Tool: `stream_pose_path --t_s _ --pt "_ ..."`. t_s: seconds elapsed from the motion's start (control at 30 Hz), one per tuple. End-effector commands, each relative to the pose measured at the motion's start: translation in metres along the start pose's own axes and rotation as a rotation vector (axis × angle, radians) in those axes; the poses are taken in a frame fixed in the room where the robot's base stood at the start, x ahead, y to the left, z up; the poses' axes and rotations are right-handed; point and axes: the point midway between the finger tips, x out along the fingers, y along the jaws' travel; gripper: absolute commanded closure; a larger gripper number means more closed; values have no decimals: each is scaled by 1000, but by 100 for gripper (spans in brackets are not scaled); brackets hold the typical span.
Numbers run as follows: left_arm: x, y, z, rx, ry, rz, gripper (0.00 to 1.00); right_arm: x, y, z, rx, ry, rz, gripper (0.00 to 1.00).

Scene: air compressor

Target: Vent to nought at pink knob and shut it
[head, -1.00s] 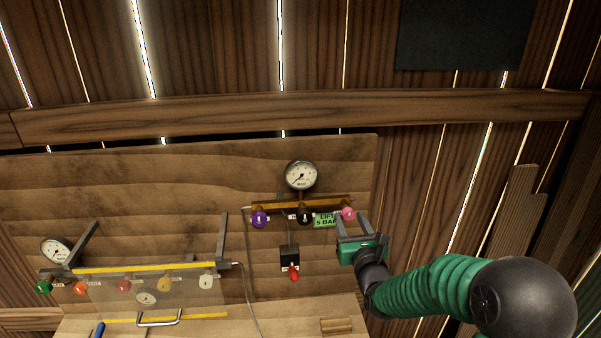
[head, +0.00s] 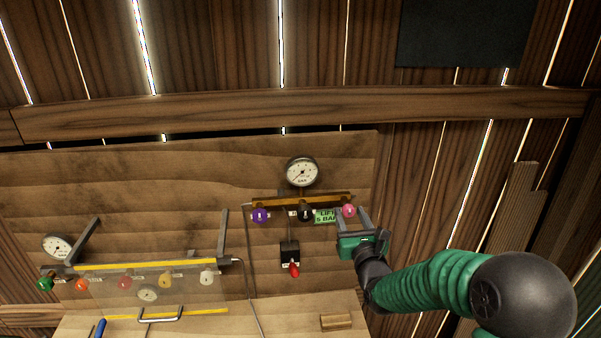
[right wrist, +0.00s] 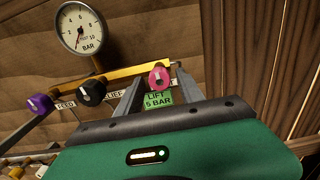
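The pink knob (head: 349,211) sits at the right end of a brass bar on the wooden board. It also shows in the right wrist view (right wrist: 159,78), with a dark mark on its face. My right gripper (head: 353,213) is open, with one finger on each side of the pink knob; I cannot tell whether they touch it. Its fingers also show in the wrist view (right wrist: 160,82). The round gauge (head: 302,171) above the bar is marked BAR; its needle points to the lower left, near the low end of the scale (right wrist: 82,28). My left gripper is not in view.
A purple knob (head: 260,216) and a black knob (head: 305,212) share the bar. A red-handled black box (head: 289,254) is below. A clear-covered panel with several knobs stands left.

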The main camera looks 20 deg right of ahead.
Motion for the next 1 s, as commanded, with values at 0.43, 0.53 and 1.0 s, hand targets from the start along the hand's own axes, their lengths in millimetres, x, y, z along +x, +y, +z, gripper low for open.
stream_pose_path --t_s 0.43,0.53,1.0 --pt "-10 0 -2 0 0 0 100 -34 -1 2 0 3 -1 55" --pt "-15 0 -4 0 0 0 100 -49 0 2 0 3 0 55" --pt "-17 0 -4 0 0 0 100 -59 1 -1 0 1 1 55"
